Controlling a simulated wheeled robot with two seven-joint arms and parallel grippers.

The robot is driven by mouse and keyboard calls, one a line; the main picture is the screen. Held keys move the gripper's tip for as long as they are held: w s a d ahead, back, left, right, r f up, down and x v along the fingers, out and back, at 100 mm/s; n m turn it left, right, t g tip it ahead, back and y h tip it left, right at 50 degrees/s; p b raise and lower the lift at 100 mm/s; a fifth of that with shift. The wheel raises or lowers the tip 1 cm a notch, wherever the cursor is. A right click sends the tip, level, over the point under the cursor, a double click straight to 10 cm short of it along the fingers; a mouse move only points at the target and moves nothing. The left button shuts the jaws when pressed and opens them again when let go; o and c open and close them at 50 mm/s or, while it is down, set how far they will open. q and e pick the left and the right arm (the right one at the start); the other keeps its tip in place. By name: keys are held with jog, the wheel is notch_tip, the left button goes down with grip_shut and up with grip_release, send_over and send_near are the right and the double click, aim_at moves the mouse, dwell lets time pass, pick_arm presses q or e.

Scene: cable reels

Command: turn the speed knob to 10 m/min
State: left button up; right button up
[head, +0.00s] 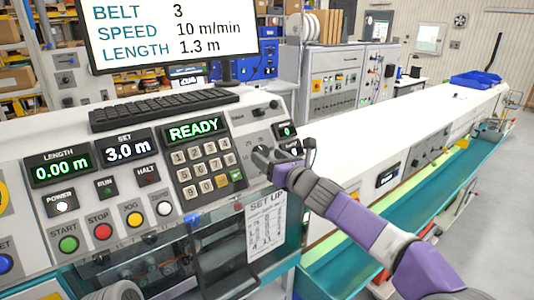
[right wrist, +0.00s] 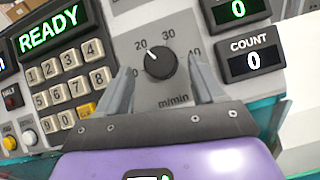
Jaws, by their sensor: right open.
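The speed knob (right wrist: 160,65) is a round black dial on a grey plate marked 20, 30, 40 and m/min in the right wrist view. My right gripper (right wrist: 162,75) is open, with one finger on each side of the knob and gaps visible between. In the head view my right gripper (head: 273,157) is at the right end of the console and hides the knob. The monitor (head: 170,32) reads belt 3, speed 10 m/min, length 1.3 m. My left gripper is not visible.
The keypad (head: 208,167) and READY display (head: 194,130) are left of the knob. The count display (right wrist: 252,57) is right of it. START (head: 68,244) and STOP (head: 101,231) buttons are at the lower left. A keyboard (head: 163,108) lies on top of the console.

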jog(key=shift+x, duration=0.9)
jog(key=c, duration=1.1)
jog(key=shift+o, duration=0.2)
jog(key=shift+d+r+n+y+p, duration=0.15)
jog(key=shift+n+y+p, duration=0.25)
jog(key=shift+p, duration=0.6)
jog(key=n+g+y+p, duration=0.1)
jog(key=n+g+p, duration=0.1)
jog(key=n+p, duration=0.2)
jog(key=n+g+y+p, duration=0.1)
jog(key=n+g+p, duration=0.1)
jog(key=n+p, duration=0.2)
jog(key=w+n+g+y+p, duration=0.1)
jog(key=n+g+p, duration=0.2)
jog(key=n+p, duration=0.2)
jog(key=shift+d+r+y+p, duration=0.3)
jog(key=shift+y+p, duration=0.1)
jog(key=shift+p, duration=0.35)
jog(key=shift+f+n+g+p, duration=0.2)
jog(key=shift+n+g+p, duration=0.5)
jog(key=shift+n+p, duration=0.4)
